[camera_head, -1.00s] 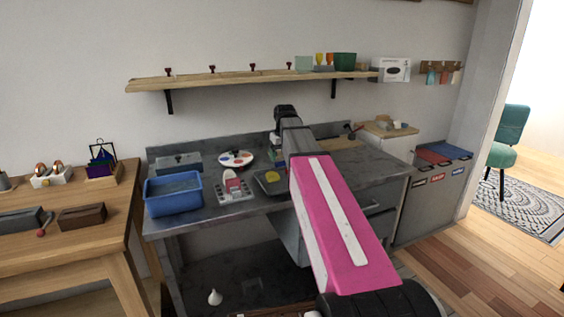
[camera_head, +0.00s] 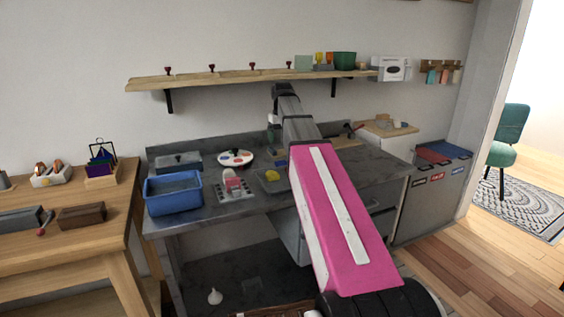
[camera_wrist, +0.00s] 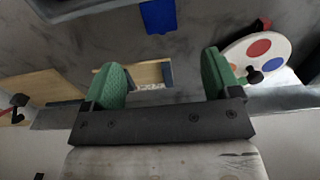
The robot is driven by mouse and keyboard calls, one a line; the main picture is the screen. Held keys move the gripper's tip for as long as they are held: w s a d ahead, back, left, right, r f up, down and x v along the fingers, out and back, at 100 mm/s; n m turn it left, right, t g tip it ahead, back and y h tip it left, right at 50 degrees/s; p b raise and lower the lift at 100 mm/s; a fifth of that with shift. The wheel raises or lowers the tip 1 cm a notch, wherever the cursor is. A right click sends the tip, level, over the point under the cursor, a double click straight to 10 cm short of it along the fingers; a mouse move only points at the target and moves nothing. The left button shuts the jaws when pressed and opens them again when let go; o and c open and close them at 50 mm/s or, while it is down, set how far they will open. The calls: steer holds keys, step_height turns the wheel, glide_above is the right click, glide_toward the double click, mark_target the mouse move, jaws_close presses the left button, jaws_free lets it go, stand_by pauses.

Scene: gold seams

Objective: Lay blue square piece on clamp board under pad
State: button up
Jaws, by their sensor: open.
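In the head view my gripper (camera_head: 271,140) is over the back of the counter, mostly hidden by my arm. A pale wooden board with dark grey blocks (camera_wrist: 150,72) shows beyond and between the fingers; I cannot tell whether it is the clamp board. I cannot make out the pad.
A white disc with coloured spots (camera_head: 236,158) lies beside my gripper. A grey tray with a yellow thing (camera_head: 271,179), a white holder (camera_head: 236,195) and a blue tub (camera_head: 173,193) stand along the counter's front. A shelf (camera_head: 250,80) hangs above.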

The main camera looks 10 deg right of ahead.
glide_above(281, 162)
steer(key=f, duration=0.5)
steer(key=shift+s+f, duration=0.25)
steer(key=shift+s, duration=0.05)
steer(key=shift+w+f, duration=0.1)
steer(key=shift+f, duration=2.7)
steer(key=shift+c, duration=0.3)
steer(key=c, duration=1.1)
steer(key=shift+o, duration=0.2)
steer(key=shift+r, duration=0.2)
